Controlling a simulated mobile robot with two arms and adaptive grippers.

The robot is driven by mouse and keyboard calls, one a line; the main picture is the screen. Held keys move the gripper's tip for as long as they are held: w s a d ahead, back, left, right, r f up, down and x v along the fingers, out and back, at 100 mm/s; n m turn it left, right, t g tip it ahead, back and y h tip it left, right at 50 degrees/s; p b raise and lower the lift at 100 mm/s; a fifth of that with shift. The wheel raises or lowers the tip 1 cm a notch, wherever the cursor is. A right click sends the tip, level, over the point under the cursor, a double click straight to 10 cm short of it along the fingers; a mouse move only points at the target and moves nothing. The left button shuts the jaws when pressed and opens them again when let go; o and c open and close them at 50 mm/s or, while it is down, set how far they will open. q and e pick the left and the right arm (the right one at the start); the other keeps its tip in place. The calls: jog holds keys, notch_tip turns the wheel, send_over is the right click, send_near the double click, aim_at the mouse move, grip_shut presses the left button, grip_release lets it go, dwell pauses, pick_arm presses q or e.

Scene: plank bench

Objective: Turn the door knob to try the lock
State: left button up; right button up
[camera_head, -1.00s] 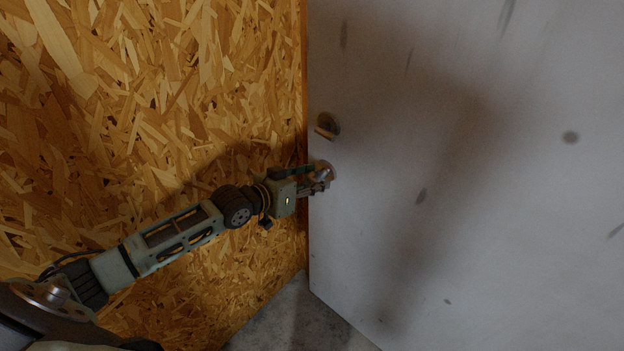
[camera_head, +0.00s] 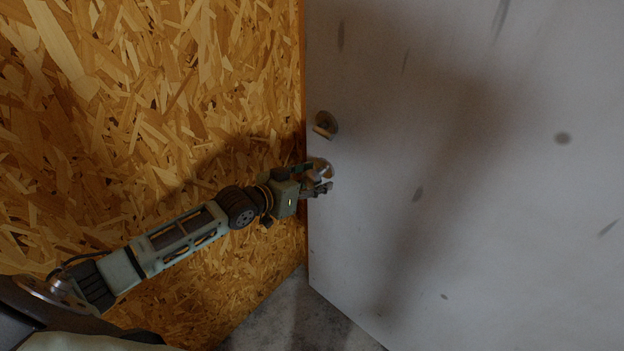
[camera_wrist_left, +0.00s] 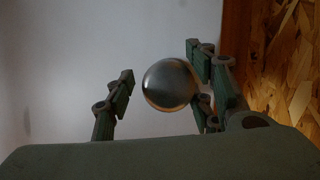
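The white door (camera_head: 480,200) fills the right of the head view and looks shut. Its round metal knob (camera_head: 322,167) sits near the door's left edge. My left gripper (camera_head: 315,178) is at the knob, with its fingers pointing at the door. In the left wrist view, the shiny knob (camera_wrist_left: 170,84) lies between the spread fingers of the left gripper (camera_wrist_left: 160,68). The left finger stands clear of the knob. The right-hand fingers are close beside it; I cannot tell whether they touch. My right gripper is not in view.
A chipboard wall (camera_head: 150,90) runs along the left, close to my left arm. Grey floor (camera_head: 300,318) shows at the bottom.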

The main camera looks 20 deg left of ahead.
pick_arm(q)
jog(key=shift+o, duration=0.6)
jog(key=shift+a+r, duration=0.1)
jog(key=shift+a, duration=0.1)
jog(key=v, duration=1.2)
jog(key=a+f+n+y, duration=0.25)
jog(key=a+f, duration=0.45)
jog(key=f, duration=0.6)
jog(key=s+a+f+g+y, duration=0.2)
jog(key=s+f, duration=0.2)
jog(key=f, duration=0.4)
jog(key=s+a+f+g+y, duration=0.1)
jog(key=s+a+f+g, duration=0.1)
jog(key=s+f, duration=0.5)
jog(key=s+d+f+g, duration=0.35)
jog(key=s+f, duration=0.75)
jog(key=f, duration=0.4)
jog(key=s+d+f+m+g, duration=0.1)
jog(key=s+d+f, duration=0.3)
jog(key=s, duration=0.6)
jog(key=s+d+f+m+g, duration=0.1)
jog(key=s+d+f+g, duration=0.2)
jog(key=s+d, duration=0.4)
jog(key=s+f, duration=0.1)
jog(key=s, duration=0.2)
jog(key=shift+f, duration=0.4)
